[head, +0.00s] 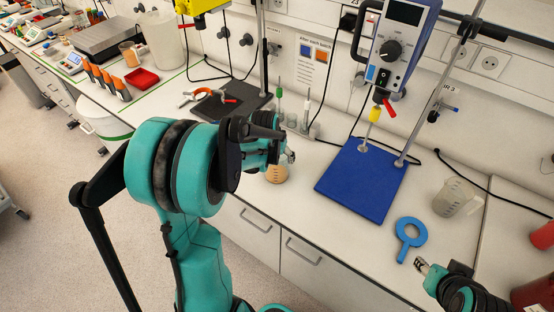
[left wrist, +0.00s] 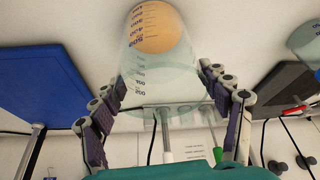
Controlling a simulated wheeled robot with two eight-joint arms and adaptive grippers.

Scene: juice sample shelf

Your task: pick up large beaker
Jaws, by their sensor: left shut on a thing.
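A clear beaker (left wrist: 150,75) with blue graduation marks and orange-tan contents at its base lies between the fingers of my left gripper (left wrist: 163,78). The fingers are shut on its sides. In the head view my left gripper (head: 284,157) is partly hidden by my arm, and only the lower part of the beaker (head: 276,174) shows below it, near the counter's front edge. I cannot tell whether its base touches the counter. My right gripper (head: 424,266) is low at the right, near a blue ring-shaped tool; its jaw opening is unclear.
A blue stand base (head: 350,190) is right of the held beaker, under a boxed instrument (head: 392,45). Another beaker (head: 455,197) and the blue ring tool (head: 409,237) are further right. A dark stand base (head: 230,103) is behind-left.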

